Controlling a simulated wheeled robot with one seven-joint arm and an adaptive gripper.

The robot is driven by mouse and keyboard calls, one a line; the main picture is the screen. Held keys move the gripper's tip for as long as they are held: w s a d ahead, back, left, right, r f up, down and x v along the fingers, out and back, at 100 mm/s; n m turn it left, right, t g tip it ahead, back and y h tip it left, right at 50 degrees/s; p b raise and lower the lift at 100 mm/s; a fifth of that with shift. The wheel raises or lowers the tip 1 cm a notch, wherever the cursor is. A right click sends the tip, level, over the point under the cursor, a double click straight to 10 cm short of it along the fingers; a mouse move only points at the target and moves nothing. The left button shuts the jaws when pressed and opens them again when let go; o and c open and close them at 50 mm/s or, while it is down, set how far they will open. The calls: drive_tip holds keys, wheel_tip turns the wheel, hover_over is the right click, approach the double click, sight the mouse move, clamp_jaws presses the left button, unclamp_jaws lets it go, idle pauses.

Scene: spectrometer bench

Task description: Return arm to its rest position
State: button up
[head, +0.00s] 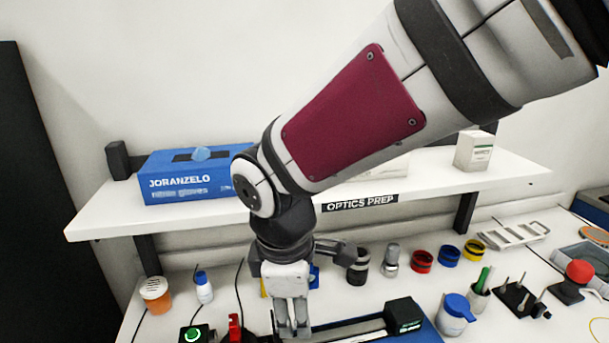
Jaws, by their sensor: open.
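My arm reaches down from the upper right across the head view, its wrist bent so that my gripper (292,331) points down over the bench. The gripper is open and nothing shows between its fingers. The fingertips are near the front of the bench, by the left end of a blue-based device (423,336) with a black block on it. I cannot tell how high the fingertips are above the surface. The arm hides part of the shelf and the bench behind it.
A white shelf (110,222) labelled OPTICS PREP crosses behind the arm, bearing a blue glove box (185,180) and a small white box (474,151).

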drive_tip(key=s+d+r+m+t, duration=0.1)
drive_tip(key=s+d+r+m, duration=0.2)
drive_tip(key=d+m, duration=0.3)
drive_tip(key=s+d+r+m+t, duration=0.1)
drive_tip(key=s+d+r+m, duration=0.2)
drive_tip(key=d+m, duration=0.3)
drive_tip(key=s+d+r+m+t, duration=0.1)
drive_tip(key=d+r+m, duration=0.3)
drive_tip(key=d, duration=0.5)
drive_tip(key=shift+s+m+t+y, duration=0.4)
drive_tip(key=shift+s+m, duration=0.5)
